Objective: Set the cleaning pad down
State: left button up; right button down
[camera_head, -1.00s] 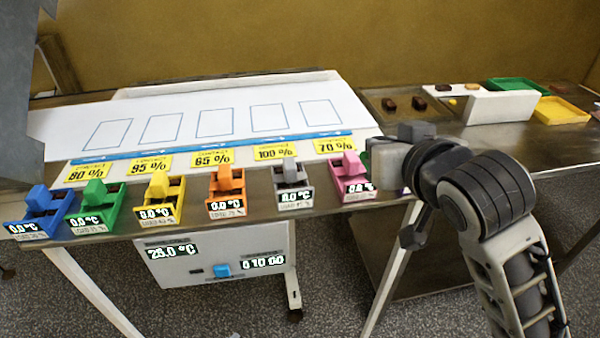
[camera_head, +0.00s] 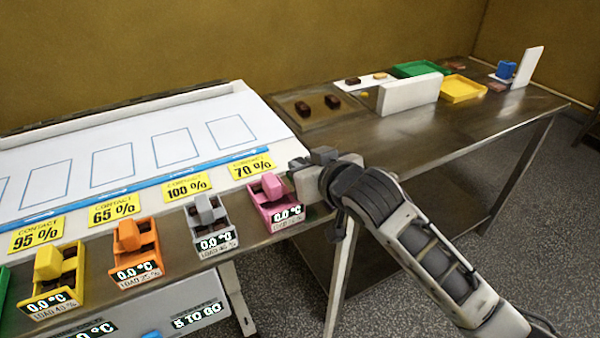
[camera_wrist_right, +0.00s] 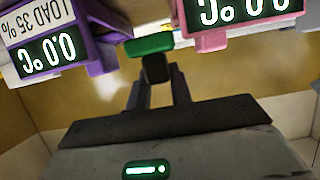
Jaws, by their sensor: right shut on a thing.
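My right gripper (camera_head: 310,178) is at the front edge of the white surface, just right of the pink unit (camera_head: 272,200). In the right wrist view its fingers (camera_wrist_right: 155,85) are shut on a small dark block with a green top, which looks like the cleaning pad (camera_wrist_right: 150,44). In that view the green part lies between the purple unit (camera_wrist_right: 85,40) and the pink unit (camera_wrist_right: 228,38). I cannot tell whether it touches either. In the head view the gripper hides the pad. My left gripper is out of view.
The white sheet (camera_head: 60,143) carries blue outlined rectangles. Grey (camera_head: 213,228), orange (camera_head: 137,258) and yellow (camera_head: 55,285) units line its front edge. The metal table (camera_head: 400,135) at right has clear room in front of a white block (camera_head: 408,93), a green tray (camera_head: 420,69) and a yellow tray (camera_head: 462,88).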

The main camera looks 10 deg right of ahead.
jog(key=f, duration=0.3)
jog(key=shift+w+d, duration=0.1)
jog(key=shift+w, duration=0.1)
jog(key=shift+s+f, duration=0.1)
jog(key=shift+f, duration=0.1)
jog(key=shift+f, duration=0.15)
jog(key=c, duration=1.3)
grip_release()
jog(key=shift+o, duration=0.2)
